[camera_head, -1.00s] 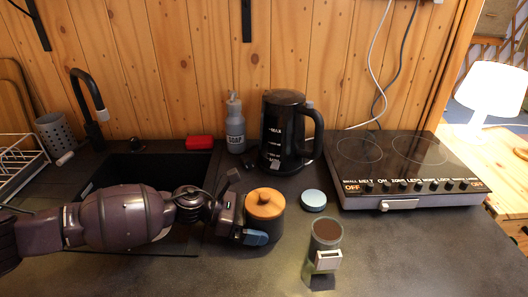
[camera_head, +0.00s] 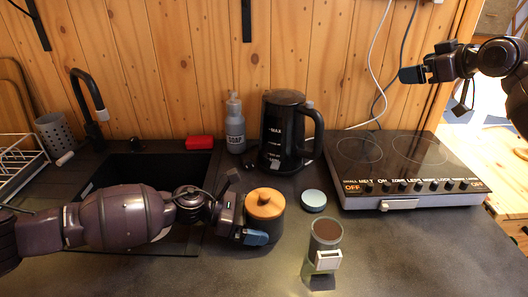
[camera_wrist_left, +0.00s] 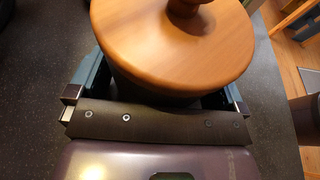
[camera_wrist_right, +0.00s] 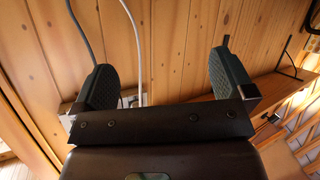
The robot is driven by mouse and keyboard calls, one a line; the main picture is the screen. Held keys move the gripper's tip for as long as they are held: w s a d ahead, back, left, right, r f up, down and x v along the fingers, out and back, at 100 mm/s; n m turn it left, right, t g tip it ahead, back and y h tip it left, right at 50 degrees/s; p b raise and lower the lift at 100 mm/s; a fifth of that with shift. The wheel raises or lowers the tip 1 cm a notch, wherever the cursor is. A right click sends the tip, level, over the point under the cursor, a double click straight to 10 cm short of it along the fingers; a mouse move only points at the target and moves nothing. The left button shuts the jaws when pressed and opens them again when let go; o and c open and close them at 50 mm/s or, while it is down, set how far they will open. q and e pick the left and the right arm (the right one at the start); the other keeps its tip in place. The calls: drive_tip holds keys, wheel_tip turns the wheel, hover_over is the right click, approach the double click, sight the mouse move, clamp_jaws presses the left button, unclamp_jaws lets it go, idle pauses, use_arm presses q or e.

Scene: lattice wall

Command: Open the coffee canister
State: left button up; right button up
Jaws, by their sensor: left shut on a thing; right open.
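The coffee canister (camera_head: 263,229) is a dark round pot with a wooden lid (camera_head: 265,203) and a knob on top. It stands upright on the counter with the lid on. My left gripper (camera_head: 256,236) is shut on the canister's body, a finger on each side. In the left wrist view the wooden lid (camera_wrist_left: 172,45) lies between the fingers and hides most of the body. My right gripper (camera_head: 413,75) is open and empty, high above the cooktop near the wooden wall. The right wrist view shows its two fingers (camera_wrist_right: 165,85) wide apart with only wall between them.
A grinder cup with dark contents (camera_head: 326,236) and a light blue round lid (camera_head: 313,200) stand right of the canister. Behind are a black kettle (camera_head: 285,135) and a soap bottle (camera_head: 235,125). The cooktop (camera_head: 405,165) is at right, the sink (camera_head: 140,172) at left.

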drive_tip(key=s+a+f+n+g+y, duration=0.1)
drive_tip(key=a+f+n+g, duration=0.25)
drive_tip(key=a, duration=0.95)
drive_tip(key=n+g+h, duration=0.7)
drive_tip(key=n+g, duration=0.2)
approach(264, 195)
drive_tip(key=shift+s+t, duration=0.2)
drive_tip(key=shift+t, duration=0.05)
wheel_tip(264, 195, down, 11)
drive_tip(key=shift+f, duration=0.1)
drive_tip(key=c, duration=0.6)
